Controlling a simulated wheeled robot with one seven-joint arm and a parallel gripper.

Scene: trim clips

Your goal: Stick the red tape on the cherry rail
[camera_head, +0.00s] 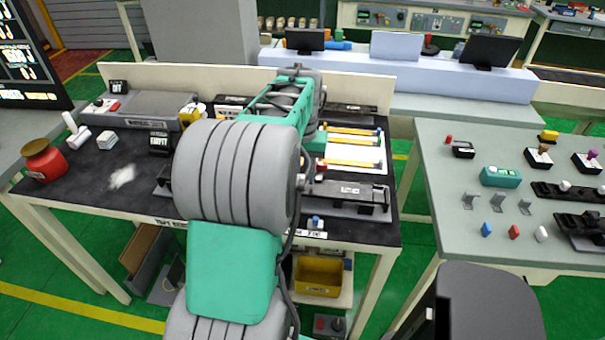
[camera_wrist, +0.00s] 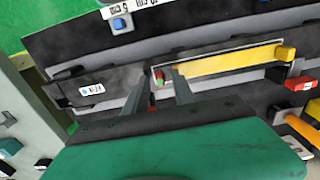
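My gripper (camera_wrist: 161,74) points down at a long black rail in the wrist view. Two dark fingers stand apart, with a small red and green spot (camera_wrist: 158,79) between their tips. I cannot tell whether that is a held piece or a mark behind them. A yellow strip (camera_wrist: 230,60) runs along the rail from beside the right fingertip to a yellow block (camera_wrist: 285,53). A red block (camera_wrist: 298,83) is at the right, off the rail. The rail (camera_head: 345,193) shows in the head view, where my arm hides my gripper. I cannot read which rail is cherry.
Yellow-orange strips (camera_head: 353,141) lie on a white sheet at the bench's right. A red pot (camera_head: 44,161) is at the far left. A blue knob (camera_head: 316,221) is at the front edge. A grey table (camera_head: 445,215) with small parts stands to the right, across a gap.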

